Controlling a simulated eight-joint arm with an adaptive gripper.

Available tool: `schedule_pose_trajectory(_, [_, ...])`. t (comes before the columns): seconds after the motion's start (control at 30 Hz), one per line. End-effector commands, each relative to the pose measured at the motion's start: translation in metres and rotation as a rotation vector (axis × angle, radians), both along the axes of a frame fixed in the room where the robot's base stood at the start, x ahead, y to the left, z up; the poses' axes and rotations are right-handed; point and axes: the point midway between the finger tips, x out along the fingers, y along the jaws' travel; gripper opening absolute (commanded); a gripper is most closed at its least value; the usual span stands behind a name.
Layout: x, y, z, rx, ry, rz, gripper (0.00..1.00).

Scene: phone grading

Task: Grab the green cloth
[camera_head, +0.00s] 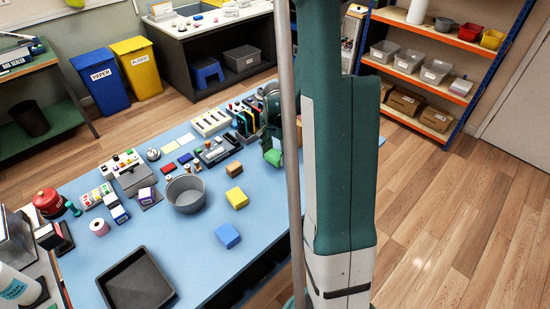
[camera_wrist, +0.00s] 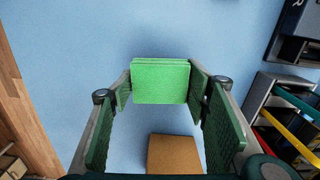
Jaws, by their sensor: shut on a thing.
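The green cloth (camera_wrist: 160,82) is a folded, block-like pad between the fingertips of my gripper (camera_wrist: 161,90) in the wrist view. Both fingers are shut on it, one pad against each side. In the head view the green cloth (camera_head: 272,157) shows beside my upright arm, over the right part of the blue table, below the dark wrist. The arm hides part of that area. I cannot tell whether the cloth touches the table or hangs just above it.
A brown block (camera_wrist: 173,154) lies near the fingers in the wrist view. A coloured slotted rack (camera_head: 246,120) stands close to the wrist. A grey bowl (camera_head: 186,194), a yellow block (camera_head: 237,198), a blue block (camera_head: 228,236) and a black tray (camera_head: 135,281) sit on the blue table (camera_head: 190,260).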

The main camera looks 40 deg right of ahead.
Motion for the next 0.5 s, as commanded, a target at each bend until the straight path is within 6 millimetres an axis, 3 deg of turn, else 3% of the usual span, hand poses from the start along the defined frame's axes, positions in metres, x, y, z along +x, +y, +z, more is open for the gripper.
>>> schedule_pose_trajectory(0.5, [0.0,0.0,0.065,0.0,0.0,0.0,0.39])
